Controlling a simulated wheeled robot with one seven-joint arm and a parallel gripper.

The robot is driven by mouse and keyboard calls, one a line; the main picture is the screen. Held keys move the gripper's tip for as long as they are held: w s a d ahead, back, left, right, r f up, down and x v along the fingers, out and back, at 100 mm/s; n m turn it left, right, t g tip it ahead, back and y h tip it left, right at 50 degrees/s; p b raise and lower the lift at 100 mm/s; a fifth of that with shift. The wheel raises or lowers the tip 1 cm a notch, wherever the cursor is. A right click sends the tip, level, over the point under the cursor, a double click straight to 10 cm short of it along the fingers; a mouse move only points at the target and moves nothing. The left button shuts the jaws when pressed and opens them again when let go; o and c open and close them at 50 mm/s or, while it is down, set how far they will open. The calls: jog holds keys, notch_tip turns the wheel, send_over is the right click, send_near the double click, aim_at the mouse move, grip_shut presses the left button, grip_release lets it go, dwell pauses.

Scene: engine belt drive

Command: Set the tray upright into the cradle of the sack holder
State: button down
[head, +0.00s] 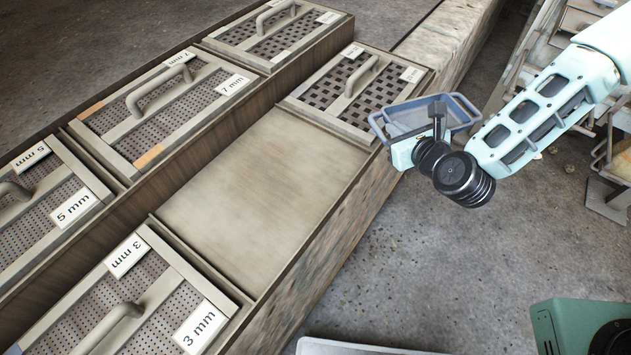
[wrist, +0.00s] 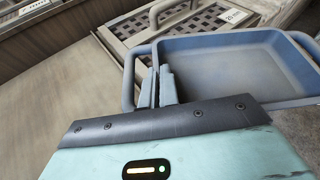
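The tray (head: 425,117) is a shallow blue-grey tray with a raised rim and loop handles at its ends. It is held in the air beside the bench's right edge. My gripper (wrist: 158,88) is shut on the tray's near left side; the fingers hide the exact grip. In the wrist view the tray (wrist: 225,70) lies to the right of the fingers, its open side and floor facing the camera. I cannot make out the sack holder or its cradle for certain.
The bench carries several handled sieve panels, labelled 3 mm (head: 130,300), 5 mm (head: 45,200) and 7 mm (head: 160,115). A bare panel (head: 265,190) lies between them. A worn beige frame (head: 607,165) stands at the right edge. Grey floor (head: 450,260) is open between.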

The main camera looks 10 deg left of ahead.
jog(key=s+a+n+g+y+b, duration=0.1)
jog(key=s+a+n+y, duration=0.15)
jog(key=a, duration=0.55)
jog(key=s+a+n+g+y+b, duration=0.1)
jog(key=s+a, duration=0.3)
jog(key=a, duration=0.4)
jog(key=n+g+y+b, duration=0.1)
jog(key=n+g+y, duration=0.1)
jog(key=n+g, duration=0.1)
send_over(244, 215)
notch_tip(244, 215, down, 3)
jog(key=shift+r, duration=0.2)
jog(key=shift+f, duration=2.2)
jog(key=shift+f, duration=0.15)
jog(key=c, duration=1.7)
grip_release()
